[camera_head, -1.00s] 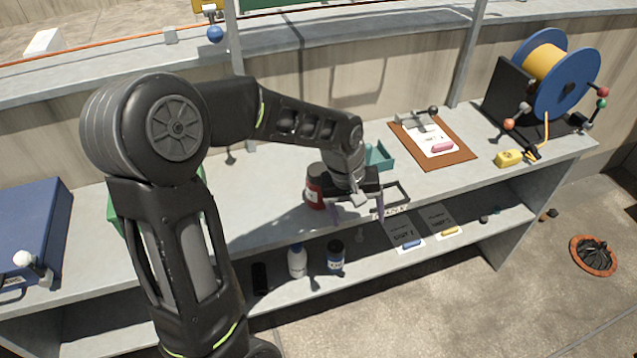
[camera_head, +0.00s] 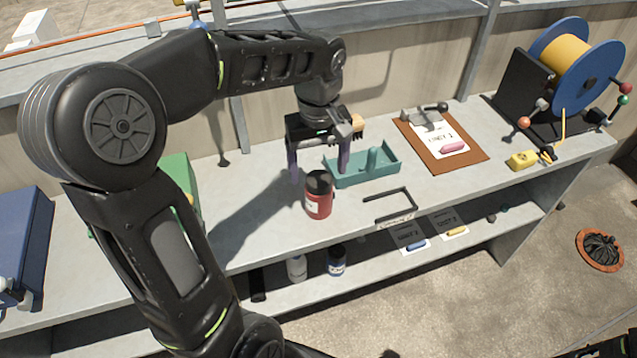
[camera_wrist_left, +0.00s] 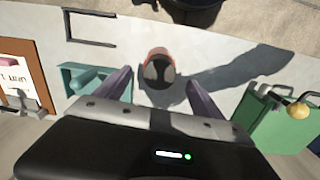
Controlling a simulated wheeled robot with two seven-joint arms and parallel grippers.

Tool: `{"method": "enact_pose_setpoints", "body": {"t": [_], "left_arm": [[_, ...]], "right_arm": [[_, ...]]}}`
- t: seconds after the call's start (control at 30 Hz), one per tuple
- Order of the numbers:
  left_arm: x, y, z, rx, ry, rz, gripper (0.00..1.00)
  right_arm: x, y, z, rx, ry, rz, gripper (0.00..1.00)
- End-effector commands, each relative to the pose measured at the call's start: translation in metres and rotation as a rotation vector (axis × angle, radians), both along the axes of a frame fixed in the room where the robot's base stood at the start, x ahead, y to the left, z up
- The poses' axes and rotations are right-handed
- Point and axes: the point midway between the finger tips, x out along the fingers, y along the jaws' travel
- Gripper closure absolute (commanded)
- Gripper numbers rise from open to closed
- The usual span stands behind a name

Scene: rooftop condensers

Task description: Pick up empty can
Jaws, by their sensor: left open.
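A red can (camera_head: 319,197) with a dark top and a pale label stands upright on the grey bench top. It also shows in the left wrist view (camera_wrist_left: 158,71), seen from above, just beyond the fingertips and between their lines. Whether it is empty cannot be seen. My left gripper (camera_head: 319,174) is open, with its two purple-grey fingers pointing down behind the can, apart from it as far as I can tell. One finger overlaps the teal tray (camera_head: 382,176) in the head view. My right gripper is not in view.
The teal tray sits right of the can. A black bracket outline (camera_head: 392,205) lies near the front edge. A brown clipboard (camera_head: 440,146) and a cable reel (camera_head: 568,68) are further right. A green box (camera_head: 180,175) stands left. Bottles (camera_head: 336,261) stand on the lower shelf.

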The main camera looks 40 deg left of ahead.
Motion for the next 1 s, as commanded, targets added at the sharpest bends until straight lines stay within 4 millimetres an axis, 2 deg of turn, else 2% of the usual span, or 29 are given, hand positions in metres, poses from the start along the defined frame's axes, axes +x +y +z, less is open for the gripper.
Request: {"method": "enact_pose_setpoints", "body": {"t": [0.27,0.53,0.87,1.0], "left_arm": [[0.0,0.0,0.0,-0.001,-0.001,0.0,0.21],[0.0,0.0,-0.024,-0.002,0.001,0.0,0.21],[0.001,0.0,-0.027,-0.001,-0.001,-0.001,0.21],[0.001,0.0,-0.037,-0.001,0.003,-0.001,0.21]], "right_arm": [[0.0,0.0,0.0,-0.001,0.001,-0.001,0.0],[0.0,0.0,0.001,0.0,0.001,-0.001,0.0],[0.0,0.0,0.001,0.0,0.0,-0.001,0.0],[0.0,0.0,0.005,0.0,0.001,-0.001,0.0]]}}
